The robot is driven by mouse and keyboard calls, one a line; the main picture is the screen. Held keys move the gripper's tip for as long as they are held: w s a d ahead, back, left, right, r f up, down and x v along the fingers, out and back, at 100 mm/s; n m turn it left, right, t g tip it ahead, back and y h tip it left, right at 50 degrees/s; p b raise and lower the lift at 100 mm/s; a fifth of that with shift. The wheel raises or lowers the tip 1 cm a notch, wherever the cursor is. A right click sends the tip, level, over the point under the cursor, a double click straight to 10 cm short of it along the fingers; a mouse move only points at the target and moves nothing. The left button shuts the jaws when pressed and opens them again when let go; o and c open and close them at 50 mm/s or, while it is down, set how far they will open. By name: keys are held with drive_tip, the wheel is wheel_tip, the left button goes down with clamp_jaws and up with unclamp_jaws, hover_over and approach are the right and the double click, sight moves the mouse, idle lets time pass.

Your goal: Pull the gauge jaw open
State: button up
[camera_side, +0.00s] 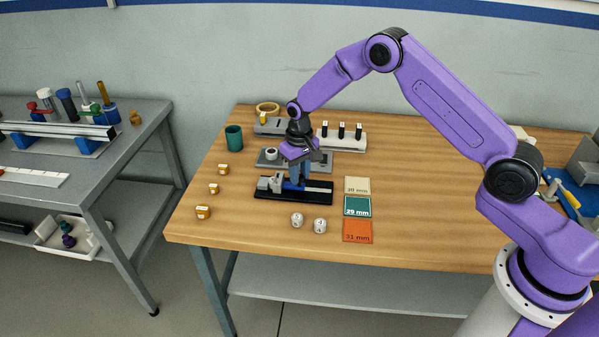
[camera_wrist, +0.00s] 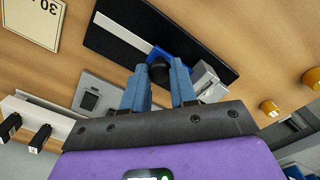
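The gauge is a black base plate (camera_side: 317,198) with a pale scale strip (camera_side: 318,189), lying on the wooden table; it also shows in the wrist view (camera_wrist: 203,35). A silver fixed jaw (camera_side: 270,183) stands at its left end in the side view. The blue sliding jaw (camera_wrist: 158,52) is close beside the silver block (camera_wrist: 209,84) and carries a black knob (camera_wrist: 159,73). My gripper (camera_side: 295,180) points down over the sliding jaw. Its two blue fingers (camera_wrist: 159,78) stand on either side of the knob and appear shut on it.
Three cards, cream (camera_side: 357,185), teal (camera_side: 357,206) and orange (camera_side: 357,231), lie right of the gauge. Grey fixtures (camera_side: 345,141) stand behind, a teal cup (camera_side: 234,138) at left. Small yellow blocks lie left.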

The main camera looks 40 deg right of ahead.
drive_tip(key=shift+s+d, duration=1.5)
drive_tip(key=shift+d, duration=0.05)
clamp_jaws()
drive_tip(key=o, duration=0.9)
unclamp_jaws()
drive_tip(key=shift+r, duration=0.15)
wheel_tip(320, 180, up, 17)
drive_tip(key=shift+r, duration=0.1)
